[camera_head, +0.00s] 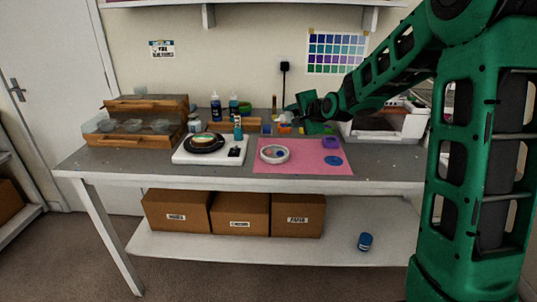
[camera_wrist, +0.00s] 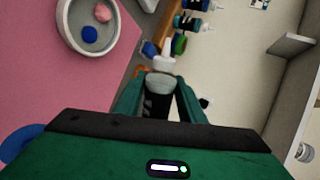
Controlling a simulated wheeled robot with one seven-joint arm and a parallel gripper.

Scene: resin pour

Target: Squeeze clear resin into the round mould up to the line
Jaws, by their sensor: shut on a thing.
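The round mould (camera_head: 264,157) is a white ring on the pink mat (camera_head: 310,167). In the wrist view the mould (camera_wrist: 67,38) is at the top left, with a blue piece (camera_wrist: 89,34) and a pink piece (camera_wrist: 102,13) inside its wall. I cannot make out a fill line or any resin. My gripper (camera_wrist: 160,97) is shut on a bottle (camera_wrist: 160,80) with a pale cap and nozzle and a dark-looking body. In the head view my gripper (camera_head: 300,119) is above the back of the bench, behind the mould and apart from it. The bottle's lower part is hidden.
A white scale (camera_head: 181,156) with a black round plate stands left of the mat. A purple block (camera_head: 330,143) and a blue disc (camera_head: 333,160) lie on the mat's right. Dark bottles (camera_head: 216,108) stand behind. A wooden case (camera_head: 130,140) is at the left.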

